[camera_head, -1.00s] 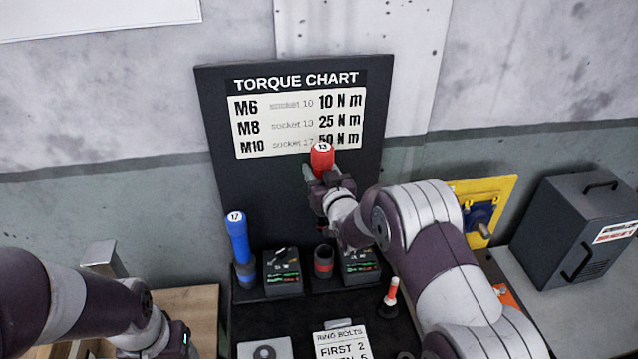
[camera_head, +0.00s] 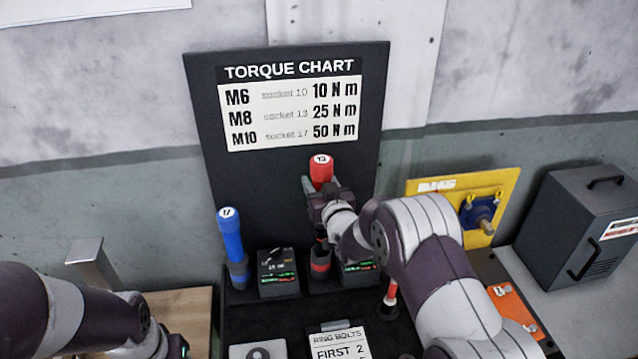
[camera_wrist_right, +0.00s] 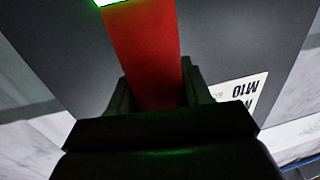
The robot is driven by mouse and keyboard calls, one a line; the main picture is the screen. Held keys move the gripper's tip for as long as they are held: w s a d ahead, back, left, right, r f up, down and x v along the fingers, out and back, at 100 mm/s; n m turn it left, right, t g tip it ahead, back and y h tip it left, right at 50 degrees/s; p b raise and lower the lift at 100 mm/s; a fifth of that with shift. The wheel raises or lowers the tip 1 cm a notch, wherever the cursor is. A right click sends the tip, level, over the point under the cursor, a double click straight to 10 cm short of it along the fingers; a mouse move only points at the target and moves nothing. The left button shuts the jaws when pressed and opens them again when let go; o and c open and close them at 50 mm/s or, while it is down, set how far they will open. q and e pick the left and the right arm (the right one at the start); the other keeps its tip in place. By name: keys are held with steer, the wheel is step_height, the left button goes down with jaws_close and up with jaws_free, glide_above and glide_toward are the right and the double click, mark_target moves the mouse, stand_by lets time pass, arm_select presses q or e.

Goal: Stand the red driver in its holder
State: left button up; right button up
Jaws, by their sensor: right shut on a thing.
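The red driver (camera_head: 321,170) has a white cap marked 13 and stands roughly upright in the head view. My right gripper (camera_head: 323,198) is shut on its red handle. The handle also fills the middle of the right wrist view (camera_wrist_right: 148,55), between the jaws. The driver's dark lower end shows below the gripper, in line with a dark cup holder with a red band (camera_head: 320,264). I cannot tell whether the tip is inside the cup's mouth or just above it. My left gripper (camera_head: 176,347) is cut off at the bottom edge, its fingers out of sight.
A blue driver (camera_head: 230,235) marked 17 stands in its holder at left. Dark display boxes (camera_head: 278,272) flank the middle holder. The torque chart board (camera_head: 290,105) rises behind. A small red-and-white tool (camera_head: 390,294) stands right, close to my right arm.

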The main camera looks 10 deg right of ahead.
mark_target(322, 228)
step_height(322, 228, down, 12)
steer(key=b, duration=1)
steer(key=shift+r, duration=0.25)
steer(key=shift+f+b, duration=0.2)
steer(key=shift+b, duration=0.3)
